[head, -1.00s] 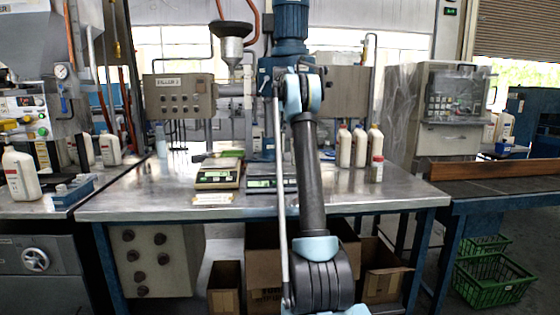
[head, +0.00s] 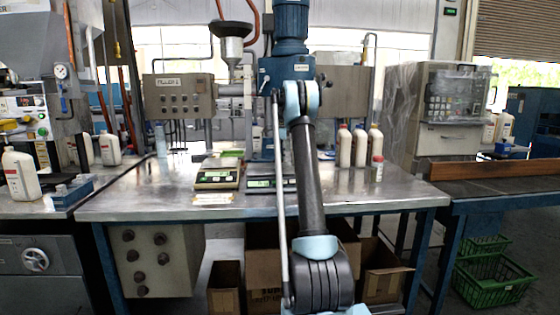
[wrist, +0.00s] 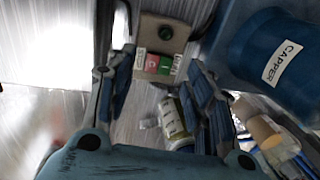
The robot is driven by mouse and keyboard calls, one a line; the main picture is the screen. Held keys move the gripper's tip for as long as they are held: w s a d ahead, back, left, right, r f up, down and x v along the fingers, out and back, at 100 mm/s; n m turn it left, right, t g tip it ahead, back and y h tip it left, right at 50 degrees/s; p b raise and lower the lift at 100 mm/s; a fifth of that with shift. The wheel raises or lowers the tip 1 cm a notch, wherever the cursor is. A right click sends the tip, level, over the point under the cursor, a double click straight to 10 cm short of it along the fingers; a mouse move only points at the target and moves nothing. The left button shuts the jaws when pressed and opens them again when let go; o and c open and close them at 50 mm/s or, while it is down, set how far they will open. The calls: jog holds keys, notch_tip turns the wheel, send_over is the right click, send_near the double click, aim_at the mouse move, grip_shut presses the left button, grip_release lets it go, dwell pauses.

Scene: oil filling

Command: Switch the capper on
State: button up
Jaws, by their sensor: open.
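The capper is a blue machine (head: 291,50) standing at the back of the metal table in the head view, partly behind my arm. In the wrist view its blue round body (wrist: 285,65) carries a white CAPPER label at the upper right. A beige switch box (wrist: 148,32) with a dark green round knob or button and a red, green and white label below it lies ahead, upper middle. My gripper (wrist: 160,92) is open and empty, with its fingers either side of the view below the box. The gap to the box is unclear. In the head view my arm hides the gripper.
Several white bottles (head: 344,147) stand on the table right of my arm. Two scales (head: 216,177) sit on the table left of it. The filler panel (head: 179,97) is behind. In the wrist view a bottle (wrist: 176,122) shows between the fingers, lower down.

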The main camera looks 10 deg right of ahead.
aim_at(281, 161)
jog(key=shift+w+f, duration=0.15)
jog(key=shift+f, duration=1.15)
